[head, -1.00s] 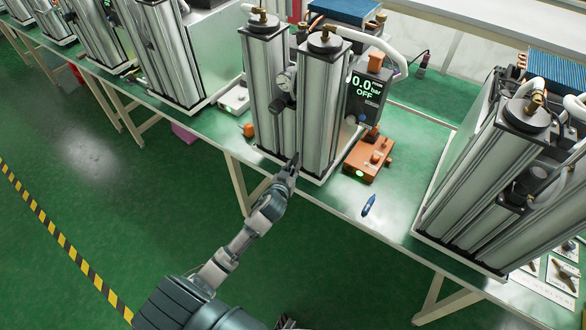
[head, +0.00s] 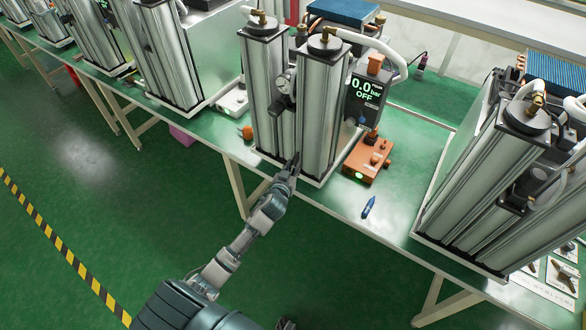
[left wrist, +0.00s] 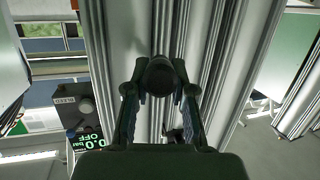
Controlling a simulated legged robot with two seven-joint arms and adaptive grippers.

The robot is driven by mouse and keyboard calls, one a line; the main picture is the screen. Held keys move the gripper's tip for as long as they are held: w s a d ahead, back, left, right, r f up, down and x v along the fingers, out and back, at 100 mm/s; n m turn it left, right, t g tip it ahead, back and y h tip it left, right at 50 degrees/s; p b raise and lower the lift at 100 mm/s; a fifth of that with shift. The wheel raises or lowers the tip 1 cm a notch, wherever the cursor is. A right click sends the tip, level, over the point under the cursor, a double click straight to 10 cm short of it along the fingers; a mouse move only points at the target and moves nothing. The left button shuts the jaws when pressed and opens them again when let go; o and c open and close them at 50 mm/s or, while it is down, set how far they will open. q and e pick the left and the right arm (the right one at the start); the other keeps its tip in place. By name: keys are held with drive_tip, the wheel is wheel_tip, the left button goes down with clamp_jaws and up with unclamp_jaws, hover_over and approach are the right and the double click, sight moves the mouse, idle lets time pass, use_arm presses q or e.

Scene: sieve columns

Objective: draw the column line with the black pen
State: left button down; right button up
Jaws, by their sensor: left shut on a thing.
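The silver twin column unit (head: 318,110) stands upright on the green bench in the middle of the head view. My left gripper (head: 294,164) is at the lower front of this unit, close to the groove between the columns. In the left wrist view its fingers (left wrist: 160,100) are shut on a dark round-ended thing, which I take to be the black pen (left wrist: 160,76). The column faces (left wrist: 222,70) fill the space behind it. I cannot tell whether the tip touches the column, and no drawn line can be made out.
A blue pen (head: 368,207) lies on the bench to the right of the unit. An orange box (head: 367,160) sits beside the columns, below a display (head: 364,90) reading 0.0 bar OFF. Another column unit (head: 500,170) stands at the right. Green floor lies in front.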

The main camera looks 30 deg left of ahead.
use_arm(q)
drive_tip(key=shift+w+a, duration=0.15)
drive_tip(key=shift+w, duration=0.05)
drive_tip(key=shift+d, duration=4.2)
drive_tip(key=shift+s+a+r+p, duration=0.1)
drive_tip(key=shift+a+p, duration=1.45)
drive_tip(key=shift+a, duration=2.5)
use_arm(e)
drive_tip(key=shift+w+a+r, duration=0.1)
drive_tip(key=shift+a+r, duration=0.05)
drive_tip(key=shift+r, duration=0.7)
drive_tip(key=shift+w+a+r, duration=0.1)
drive_tip(key=shift+r, duration=0.7)
